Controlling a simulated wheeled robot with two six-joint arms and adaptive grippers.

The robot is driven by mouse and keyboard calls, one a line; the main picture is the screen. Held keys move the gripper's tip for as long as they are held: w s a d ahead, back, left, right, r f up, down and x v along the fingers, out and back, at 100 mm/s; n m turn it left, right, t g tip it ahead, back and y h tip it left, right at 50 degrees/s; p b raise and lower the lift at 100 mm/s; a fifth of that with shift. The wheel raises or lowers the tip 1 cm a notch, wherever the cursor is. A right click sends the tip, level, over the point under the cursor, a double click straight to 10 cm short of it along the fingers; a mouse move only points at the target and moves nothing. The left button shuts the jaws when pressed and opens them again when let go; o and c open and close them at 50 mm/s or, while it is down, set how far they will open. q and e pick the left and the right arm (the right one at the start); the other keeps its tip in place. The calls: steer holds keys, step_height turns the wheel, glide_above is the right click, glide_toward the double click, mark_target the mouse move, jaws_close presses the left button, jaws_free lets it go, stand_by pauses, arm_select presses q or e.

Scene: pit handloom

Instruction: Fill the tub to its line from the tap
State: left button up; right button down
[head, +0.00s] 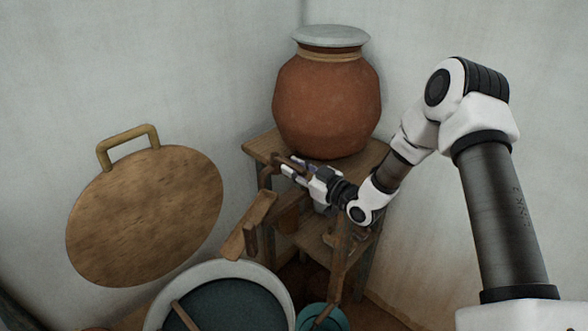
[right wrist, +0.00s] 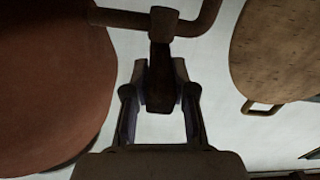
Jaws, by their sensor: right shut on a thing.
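My right gripper (head: 290,166) is at the front of the brown clay pot (head: 325,100), low on its side. In the right wrist view its fingers (right wrist: 160,92) are shut on the dark tap handle (right wrist: 160,60), below a bent brown pipe (right wrist: 208,18). A round tub (head: 222,268) with a pale rim and a dark teal inside stands at the bottom of the head view, partly cut off. No fill line and no running water can be made out. My left gripper is not in view.
The pot, with a grey lid (head: 330,36), stands on a wooden stand (head: 262,148). A wooden trough (head: 248,225) slopes beside the tub. A small teal vessel (head: 335,318) is at the bottom. A round brown board (head: 145,215) with a handle is at the left wall.

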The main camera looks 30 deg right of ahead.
steer(key=c, duration=1)
jaws_free()
steer(key=shift+o, duration=0.3)
steer(key=shift+w, duration=0.15)
steer(key=v, duration=1.2)
